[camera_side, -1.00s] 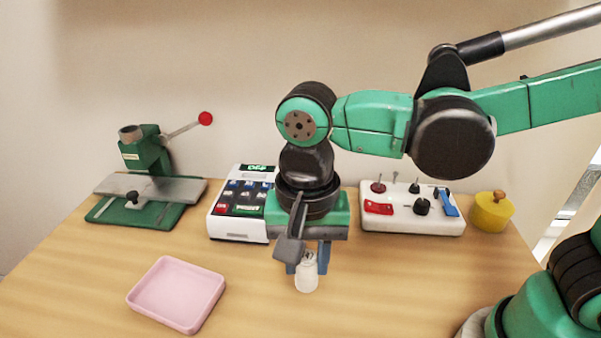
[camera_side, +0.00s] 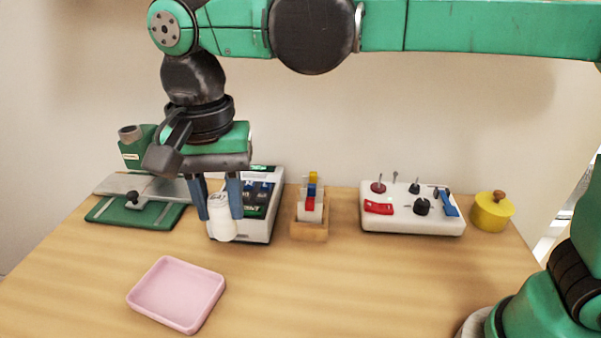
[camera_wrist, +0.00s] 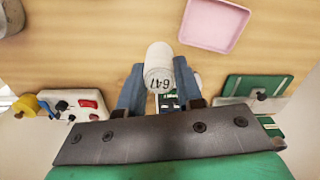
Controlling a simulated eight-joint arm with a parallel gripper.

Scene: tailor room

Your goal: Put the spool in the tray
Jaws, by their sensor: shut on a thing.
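The white spool (camera_side: 221,226) is between the two blue fingers of my gripper (camera_side: 220,202), which is shut on it and holds it above the table. The pink tray (camera_side: 176,293) lies on the table, in front of and to the left of the held spool in the side view. The tray is empty. In the wrist view the tray (camera_wrist: 214,24) is at the upper right, apart from the spool.
A green press (camera_side: 140,200) stands at the back left. A keypad device (camera_side: 262,228) is behind my gripper. A wooden holder with coloured blocks (camera_side: 309,230), a white switch panel (camera_side: 412,222) and a yellow pot (camera_side: 492,212) stand to the right. The front middle of the table is clear.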

